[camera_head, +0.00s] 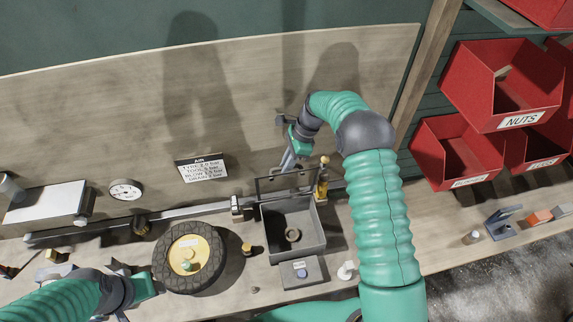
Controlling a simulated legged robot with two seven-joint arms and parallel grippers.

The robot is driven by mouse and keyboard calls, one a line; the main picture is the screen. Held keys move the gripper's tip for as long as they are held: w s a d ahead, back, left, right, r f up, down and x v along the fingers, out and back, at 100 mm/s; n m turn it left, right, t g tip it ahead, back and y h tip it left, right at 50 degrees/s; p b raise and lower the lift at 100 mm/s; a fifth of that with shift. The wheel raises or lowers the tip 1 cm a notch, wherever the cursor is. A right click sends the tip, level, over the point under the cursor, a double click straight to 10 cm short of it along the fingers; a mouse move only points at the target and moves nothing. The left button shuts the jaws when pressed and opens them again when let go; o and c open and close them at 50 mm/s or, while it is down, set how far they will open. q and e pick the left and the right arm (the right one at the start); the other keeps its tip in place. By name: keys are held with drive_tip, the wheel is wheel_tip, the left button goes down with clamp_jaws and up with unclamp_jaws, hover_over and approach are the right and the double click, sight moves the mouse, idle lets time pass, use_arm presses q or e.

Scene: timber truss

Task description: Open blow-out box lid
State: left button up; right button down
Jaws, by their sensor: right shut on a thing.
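The blow-out box (312,239) is a grey open-topped box on the bench, with a small ring-shaped part (292,235) inside. Its dark lid (272,185) stands raised along the back edge, so the inside shows. My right gripper (289,163) reaches down from behind the box and is shut on the lid at its upper edge. The fingertips are small in the picture. My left gripper (148,286) is low on the left, beside the wheel and apart from the box. Its fingers are not clear.
A black wheel with a yellow hub (185,256) lies left of the box. A brass fitting (322,180) stands at the box's back right corner. A small grey block (300,273) sits in front. Red bins (455,150) hang at right. A metal rail (100,227) runs along the back.

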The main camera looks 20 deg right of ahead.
drive_tip(key=shift+s+f, duration=0.1)
drive_tip(key=shift+f, duration=0.05)
drive_tip(key=c, duration=1.6)
unclamp_jaws()
drive_tip(key=shift+o, duration=0.2)
drive_tip(key=shift+w, duration=0.2)
drive_tip(key=shift+d, duration=0.1)
drive_tip(key=shift+d+r, duration=0.15)
drive_tip(key=shift+r, duration=0.3)
drive_tip(key=b+v, duration=0.3)
drive_tip(key=v, duration=1.2)
drive_tip(key=shift+d+r, duration=0.2)
drive_tip(key=shift+r, duration=0.15)
